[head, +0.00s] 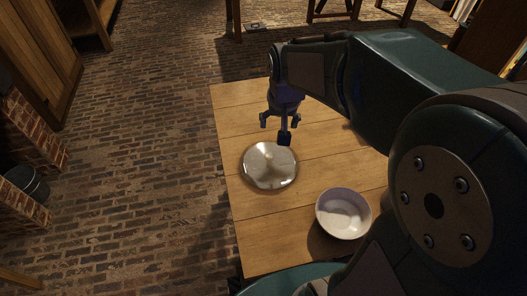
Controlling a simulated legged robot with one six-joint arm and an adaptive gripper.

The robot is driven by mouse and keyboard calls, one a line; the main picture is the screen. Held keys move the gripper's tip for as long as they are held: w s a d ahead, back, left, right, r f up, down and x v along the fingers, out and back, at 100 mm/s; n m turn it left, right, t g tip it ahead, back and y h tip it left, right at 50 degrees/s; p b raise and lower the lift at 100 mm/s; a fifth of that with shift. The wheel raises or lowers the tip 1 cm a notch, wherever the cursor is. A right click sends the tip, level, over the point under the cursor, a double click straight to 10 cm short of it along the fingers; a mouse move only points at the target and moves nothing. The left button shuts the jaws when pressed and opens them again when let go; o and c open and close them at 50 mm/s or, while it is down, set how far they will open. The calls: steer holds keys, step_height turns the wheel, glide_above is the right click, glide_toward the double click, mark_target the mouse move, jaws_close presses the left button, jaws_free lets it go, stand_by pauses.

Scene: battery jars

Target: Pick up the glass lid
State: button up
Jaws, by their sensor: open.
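The glass lid (269,167) is a round, shiny disc with a small knob at its middle. It lies on the wooden table (265,235) near the table's left edge. My gripper (277,132) is open and empty, and in the picture it is just above the lid's far rim. I cannot tell its exact height over the lid. Part of the gripper is hidden by its own links.
A white bowl (343,213) stands on the table to the right and nearer than the lid. My arm hides the table's right side. The table's near left corner is clear. Brick floor (120,170) lies open to the left.

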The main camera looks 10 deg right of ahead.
steer(key=w+d+f+m+g, duration=0.1)
steer(key=w+f, duration=0.5)
steer(key=f, duration=0.1)
steer(key=m+g, duration=0.1)
steer(key=g, duration=0.1)
glide_above(269, 155)
steer(key=f, duration=1.4)
steer(key=shift+s, duration=0.2)
steer(key=shift+a+f, duration=0.15)
steer(key=shift+f, duration=0.4)
steer(key=f, duration=0.4)
steer(key=shift+w+d+f, duration=0.25)
steer(key=shift+w+f, duration=0.05)
steer(key=shift+f, duration=0.1)
jaws_close()
